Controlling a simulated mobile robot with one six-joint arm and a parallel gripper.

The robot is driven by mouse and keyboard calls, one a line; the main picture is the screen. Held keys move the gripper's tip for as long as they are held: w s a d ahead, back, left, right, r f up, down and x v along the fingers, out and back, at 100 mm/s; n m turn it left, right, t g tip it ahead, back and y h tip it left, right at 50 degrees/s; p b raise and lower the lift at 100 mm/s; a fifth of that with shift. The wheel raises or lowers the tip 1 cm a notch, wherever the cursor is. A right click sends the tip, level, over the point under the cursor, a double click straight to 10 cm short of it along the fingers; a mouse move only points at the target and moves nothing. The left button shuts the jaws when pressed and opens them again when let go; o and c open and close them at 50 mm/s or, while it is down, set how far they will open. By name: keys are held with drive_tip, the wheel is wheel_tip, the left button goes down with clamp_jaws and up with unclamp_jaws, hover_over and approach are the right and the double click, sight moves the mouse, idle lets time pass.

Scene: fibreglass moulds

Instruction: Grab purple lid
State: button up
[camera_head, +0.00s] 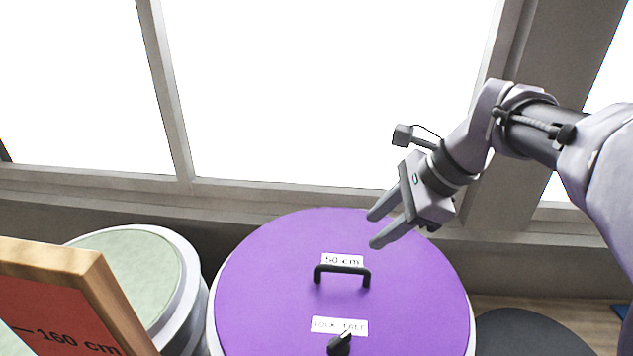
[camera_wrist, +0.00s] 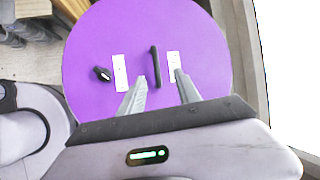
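The purple lid (camera_head: 270,290) is a large round disc lying on top of a pale drum, in the lower middle of the head view. It also fills the middle of the wrist view (camera_wrist: 205,50). A black bar handle (camera_head: 342,270) stands at its centre, with a "50 cm" label behind it. A black knob (camera_head: 340,343) and a second label are nearer the front. My gripper (camera_head: 373,229) is open and empty above the lid's back right part, apart from the handle. In the wrist view the handle (camera_wrist: 155,66) lies ahead, between the lines of the two fingers.
A drum with a pale green top (camera_head: 140,270) stands left of the lid. A wood-framed red board marked "160 cm" (camera_head: 70,315) is at the front left. A window wall with a grey sill (camera_head: 290,197) runs behind. A dark round surface (camera_head: 530,335) is at the lower right.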

drive_tip(key=a, duration=0.1)
approach(346, 269)
drive_tip(key=f, duration=0.1)
drive_tip(key=a+f, duration=0.1)
drive_tip(key=w+a+f, duration=0.1)
drive_tip(key=f, duration=0.1)
drive_tip(key=w+a+f, duration=0.1)
drive_tip(key=a, duration=0.1)
drive_tip(key=shift+w+f+p, duration=0.1)
drive_tip(key=shift+f+p, duration=0.15)
drive_tip(key=shift+p, duration=0.15)
drive_tip(key=f, duration=0.2)
drive_tip(key=a+f, duration=0.1)
drive_tip(key=f, duration=0.1)
drive_tip(key=shift+w+p, duration=0.3)
drive_tip(key=shift+p, duration=0.1)
drive_tip(key=shift+w+a+f, duration=0.1)
drive_tip(key=shift+a, duration=0.05)
drive_tip(key=shift+s, duration=0.25)
drive_tip(key=c, duration=0.3)
clamp_jaws()
drive_tip(key=shift+w, duration=0.1)
